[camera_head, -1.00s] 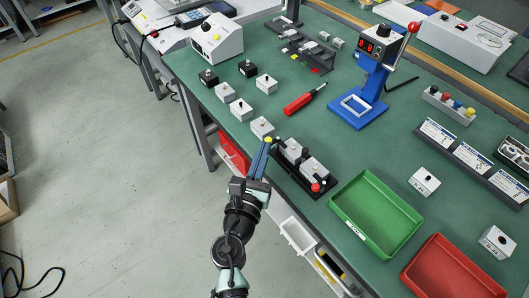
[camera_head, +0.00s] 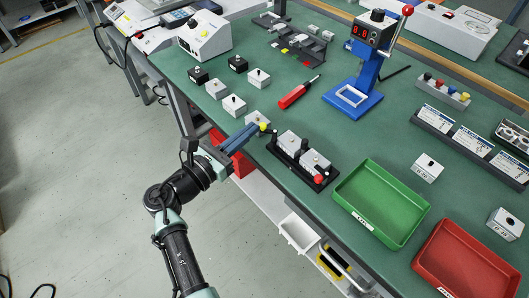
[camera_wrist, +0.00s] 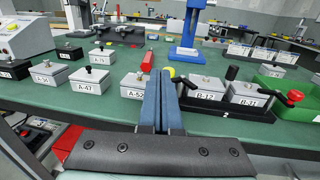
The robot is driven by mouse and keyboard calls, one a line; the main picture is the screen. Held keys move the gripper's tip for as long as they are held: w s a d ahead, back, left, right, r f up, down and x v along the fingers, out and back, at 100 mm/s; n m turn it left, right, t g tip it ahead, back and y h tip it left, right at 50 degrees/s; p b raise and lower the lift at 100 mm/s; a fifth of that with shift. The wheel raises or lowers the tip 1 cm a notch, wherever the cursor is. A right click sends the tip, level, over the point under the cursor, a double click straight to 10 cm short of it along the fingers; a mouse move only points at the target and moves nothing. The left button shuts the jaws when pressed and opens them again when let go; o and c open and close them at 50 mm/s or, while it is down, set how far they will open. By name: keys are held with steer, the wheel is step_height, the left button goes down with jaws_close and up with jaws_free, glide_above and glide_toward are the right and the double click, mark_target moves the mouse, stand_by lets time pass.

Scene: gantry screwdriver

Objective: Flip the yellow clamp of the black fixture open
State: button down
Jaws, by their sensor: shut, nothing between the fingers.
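The black fixture (camera_head: 329,182) lies near the table's front edge and holds two grey boxes (camera_head: 289,143), labelled B in the wrist view (camera_wrist: 208,88). The yellow clamp (camera_head: 263,127) shows as a yellow knob at its left end. In the wrist view the knob (camera_wrist: 172,72) shows just behind my fingertips, its lower part hidden. A red-knobbed clamp (camera_head: 319,179) is at the fixture's right end. My gripper (camera_head: 258,128) is shut and empty, its blue fingers beside the yellow knob. I cannot tell whether they touch it.
Grey box A-52 (camera_wrist: 136,87) stands close left of my fingers, with several more boxes beyond. A red screwdriver (camera_head: 299,92) lies behind. A green tray (camera_head: 352,212) and a red tray (camera_head: 430,276) are to the right. Green tabletop is bare behind the fixture.

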steer(key=shift+w+m+g+h+b, duration=0.5)
steer(key=shift+m+g+h+b, duration=0.35)
steer(key=shift+g, duration=0.2)
steer(key=shift+w+m+g+h+b, duration=0.45)
steer(key=shift+m+g+h+b, duration=0.4)
steer(key=shift+g, duration=0.2)
steer(key=shift+a, duration=0.1)
